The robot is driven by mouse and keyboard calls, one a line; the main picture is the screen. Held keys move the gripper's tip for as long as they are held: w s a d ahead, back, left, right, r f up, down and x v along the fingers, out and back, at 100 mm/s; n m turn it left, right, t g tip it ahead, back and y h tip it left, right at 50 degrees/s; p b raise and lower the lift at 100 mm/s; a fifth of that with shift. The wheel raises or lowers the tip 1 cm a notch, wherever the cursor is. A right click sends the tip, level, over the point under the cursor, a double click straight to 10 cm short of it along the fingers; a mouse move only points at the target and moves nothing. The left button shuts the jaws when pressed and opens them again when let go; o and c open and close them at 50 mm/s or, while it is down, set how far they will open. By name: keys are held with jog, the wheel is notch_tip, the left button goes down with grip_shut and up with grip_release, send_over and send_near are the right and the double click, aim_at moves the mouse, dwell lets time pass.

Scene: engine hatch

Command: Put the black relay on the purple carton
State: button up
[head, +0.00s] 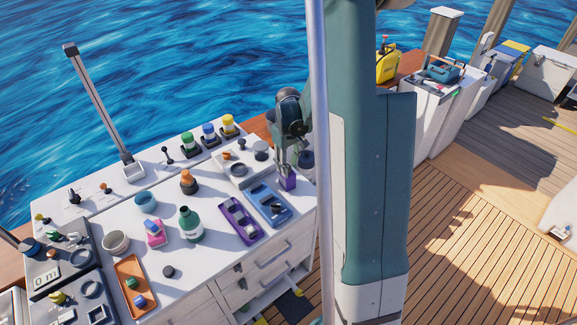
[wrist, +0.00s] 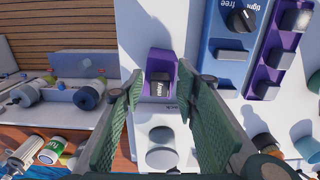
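The purple carton (wrist: 160,60) stands on the white worktop, below and between my fingertips in the wrist view. A small black block (wrist: 160,78), which looks like the black relay, sits on it. In the head view the purple carton (head: 288,182) is directly under my gripper, close to the worktop's right edge; the black block cannot be made out there. My gripper (wrist: 158,84) is open. Its two green fingers are wide apart, with the carton and block showing in the gap. I see nothing held. I cannot tell how high the fingertips are above the block.
A blue tray (head: 287,215) with a black knob and a purple tray (head: 232,236) lie near the carton. A grey-white panel with round parts (head: 233,174) is to its left. A green bottle (head: 190,236) and an orange tray (head: 126,265) stand further left.

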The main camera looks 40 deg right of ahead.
notch_tip(320, 180, up, 12)
dwell(0.8)
dwell(0.6)
jog(key=s+a+r+t, duration=0.1)
jog(key=s+a+r, duration=0.2)
jog(key=a+r, duration=0.35)
jog(key=s+a+r+t, duration=0.2)
jog(key=s+a+r, duration=0.15)
jog(key=a, duration=0.65)
jog(key=s+a+r+t, duration=0.3)
jog(key=s+a+t, duration=0.1)
jog(key=s+a, duration=0.8)
jog(key=shift+s+a+r, duration=0.35)
jog(key=shift+a+r, duration=0.05)
jog(key=shift+a, duration=0.85)
jog(key=shift+f, duration=0.1)
notch_tip(320, 180, down, 10)
jog(key=b, duration=1.1)
jog(key=shift+f, duration=0.2)
